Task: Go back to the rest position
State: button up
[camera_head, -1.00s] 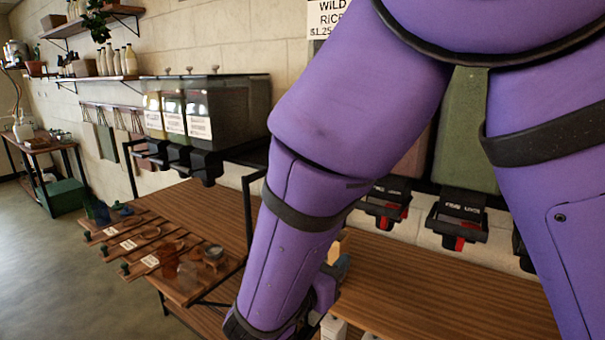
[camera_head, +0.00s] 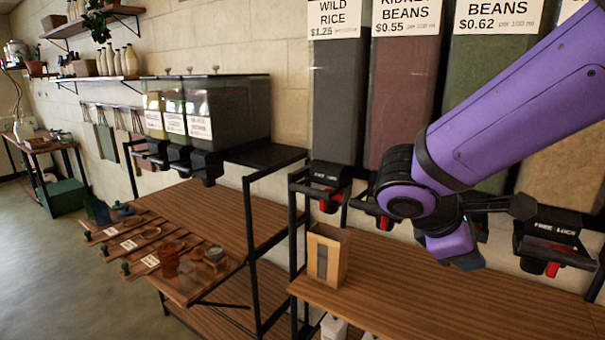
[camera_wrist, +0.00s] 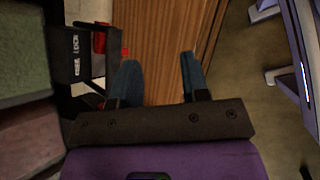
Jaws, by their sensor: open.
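My gripper (camera_wrist: 158,62) shows in the wrist view with its two blue-grey fingers apart and nothing between them. The wooden counter top (camera_wrist: 157,28) lies beyond the fingers. In the head view my purple arm reaches in from the upper right. Its wrist is in front of the bean dispensers and above the counter (camera_head: 420,312). My gripper's fingertips are hard to make out there. A light brown open-topped box or bag (camera_head: 327,256) stands upright on the counter, to the left of my wrist and apart from it.
Wild rice (camera_head: 336,100), kidney beans (camera_head: 402,85) and green bean (camera_head: 478,100) dispensers line the wall. A black dispenser spout with a red part (camera_wrist: 85,50) is close left of my fingers. A lower table (camera_head: 200,206) at left holds trays and jars. Open floor (camera_head: 60,270) lies farther left.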

jog(key=s+d+r+m+t+y, duration=0.3)
jog(key=s+d+r+m+y, duration=0.1)
jog(key=s+r+m+y, duration=0.3)
jog(key=s+m+y, duration=0.2)
jog(key=s+m, duration=0.2)
jog(key=m, duration=0.2)
jog(key=shift+d+r+m, duration=0.3)
jog(key=shift+d+r, duration=0.05)
jog(key=shift+d, duration=0.05)
